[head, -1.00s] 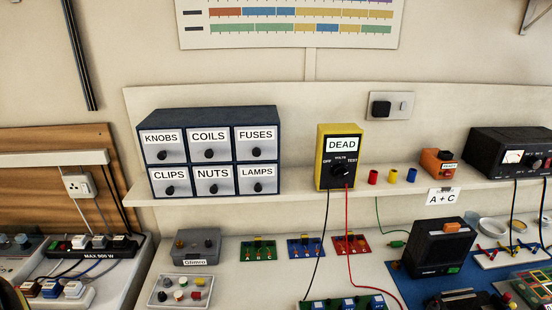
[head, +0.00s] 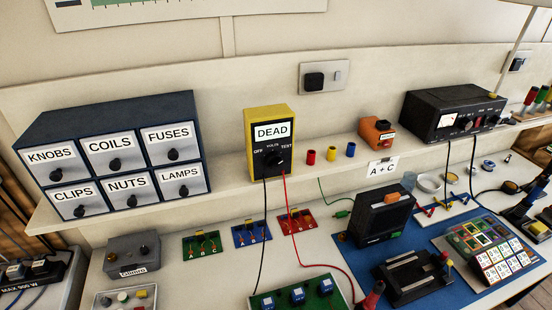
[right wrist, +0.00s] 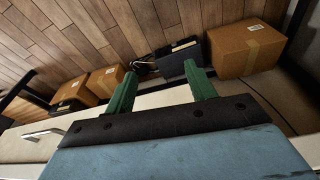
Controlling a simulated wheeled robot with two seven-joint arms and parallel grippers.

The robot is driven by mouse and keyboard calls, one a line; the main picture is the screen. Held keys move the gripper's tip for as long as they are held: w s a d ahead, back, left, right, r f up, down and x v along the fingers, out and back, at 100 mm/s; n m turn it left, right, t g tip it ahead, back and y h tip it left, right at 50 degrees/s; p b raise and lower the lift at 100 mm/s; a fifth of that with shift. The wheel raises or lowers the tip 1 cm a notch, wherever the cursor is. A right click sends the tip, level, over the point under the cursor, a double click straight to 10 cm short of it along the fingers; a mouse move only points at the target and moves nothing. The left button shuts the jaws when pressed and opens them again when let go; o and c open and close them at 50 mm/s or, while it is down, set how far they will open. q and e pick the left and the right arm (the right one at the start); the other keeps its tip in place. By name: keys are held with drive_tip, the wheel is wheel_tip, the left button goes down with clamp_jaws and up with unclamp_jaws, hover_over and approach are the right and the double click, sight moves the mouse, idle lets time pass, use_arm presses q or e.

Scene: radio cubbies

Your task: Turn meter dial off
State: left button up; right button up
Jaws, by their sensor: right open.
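The meter (head: 268,115) is a yellow and black box standing on the shelf in the head view. Its display reads DEAD. The round black dial (head: 273,159) is on its front, with OFF to the left, VOLTS above and TEST to the right. The dial's pointer is too small to read surely. A black lead and a red lead hang from the meter. My right gripper (right wrist: 160,70) shows only in the right wrist view, with two green fingers apart and nothing between them. It is away from the meter, facing the floor. My left gripper is out of view.
A blue drawer cabinet (head: 112,150) stands left of the meter. Red, blue and yellow posts (head: 331,155) and an orange box (head: 377,131) stand to its right. Small circuit boards (head: 251,233) lie below. Cardboard boxes (right wrist: 248,50) sit on the floor in the wrist view.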

drive_tip(key=w+r+p, duration=0.2)
drive_tip(key=w+r, duration=0.2)
drive_tip(key=r, duration=1.1)
drive_tip(key=n+t+y+p, duration=0.15)
drive_tip(key=t+y, duration=0.35)
drive_tip(key=t, duration=1)
approach(276, 166)
drive_tip(key=x, duration=0.9)
drive_tip(key=shift+w, duration=0.2)
drive_tip(key=shift+c, duration=0.4)
drive_tip(key=c, duration=0.9)
